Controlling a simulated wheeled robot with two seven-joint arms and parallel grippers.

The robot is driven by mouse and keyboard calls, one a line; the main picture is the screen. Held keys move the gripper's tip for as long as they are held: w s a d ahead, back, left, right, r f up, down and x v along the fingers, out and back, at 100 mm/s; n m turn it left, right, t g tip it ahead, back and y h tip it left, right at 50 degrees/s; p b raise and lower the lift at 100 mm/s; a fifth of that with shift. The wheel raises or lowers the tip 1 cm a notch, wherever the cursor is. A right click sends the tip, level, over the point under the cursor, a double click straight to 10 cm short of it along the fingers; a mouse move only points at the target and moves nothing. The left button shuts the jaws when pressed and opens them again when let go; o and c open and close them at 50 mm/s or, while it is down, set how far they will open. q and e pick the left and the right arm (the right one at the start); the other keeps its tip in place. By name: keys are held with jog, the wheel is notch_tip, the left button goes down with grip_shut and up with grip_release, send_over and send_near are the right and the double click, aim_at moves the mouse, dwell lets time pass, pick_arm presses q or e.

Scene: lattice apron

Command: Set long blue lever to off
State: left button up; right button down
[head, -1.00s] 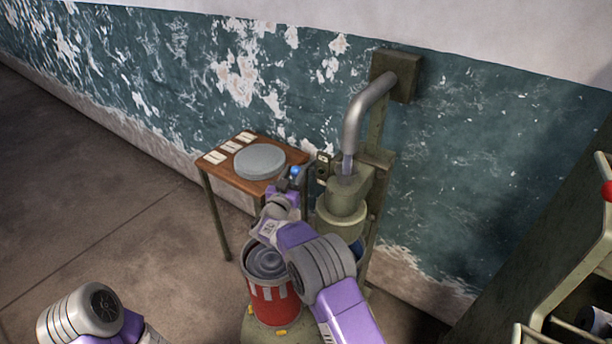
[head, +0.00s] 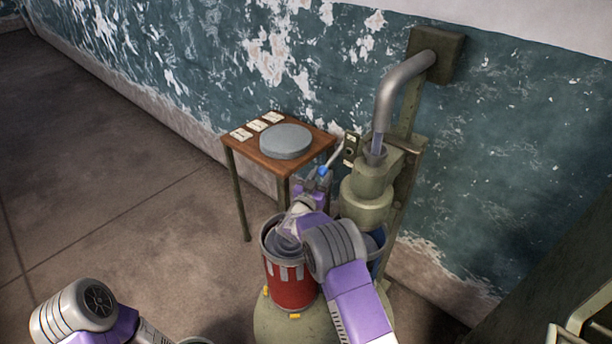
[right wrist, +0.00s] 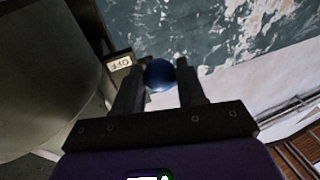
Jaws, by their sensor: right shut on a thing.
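The long blue lever has a pale rod and a blue ball knob (head: 323,170). It sticks out to the left of the green machine (head: 367,200), beside a small label plate (head: 350,148), and slants down toward my right gripper. My right gripper (head: 321,176) is shut on the knob. In the right wrist view the dark blue knob (right wrist: 159,75) sits between the two fingertips. A label reading OFF (right wrist: 120,64) shows upside down just left of the knob there. My left arm shows at the lower left, but its gripper is out of view.
A small wooden table (head: 255,151) with a round grey disc (head: 286,141) and white cards stands left of the lever. A red bin (head: 290,285) stands below my right forearm. A thick grey pipe (head: 398,88) runs down into the machine. Open floor lies to the left.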

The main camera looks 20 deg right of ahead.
jog(key=shift+s+d+f, duration=0.1)
jog(key=shift+d+f, duration=0.15)
jog(key=shift+f, duration=0.4)
jog(key=c, duration=1.1)
grip_release()
jog(key=o, duration=0.4)
jog(key=shift+w+d+f, duration=0.15)
jog(key=shift+w, duration=0.1)
jog(key=shift+a+r, duration=0.2)
jog(key=shift+r, duration=0.1)
jog(key=p+v, duration=0.1)
jog(key=v, duration=0.6)
jog(key=shift+s+a+p, duration=0.15)
jog(key=shift+s+p, duration=0.15)
jog(key=shift+p, duration=0.1)
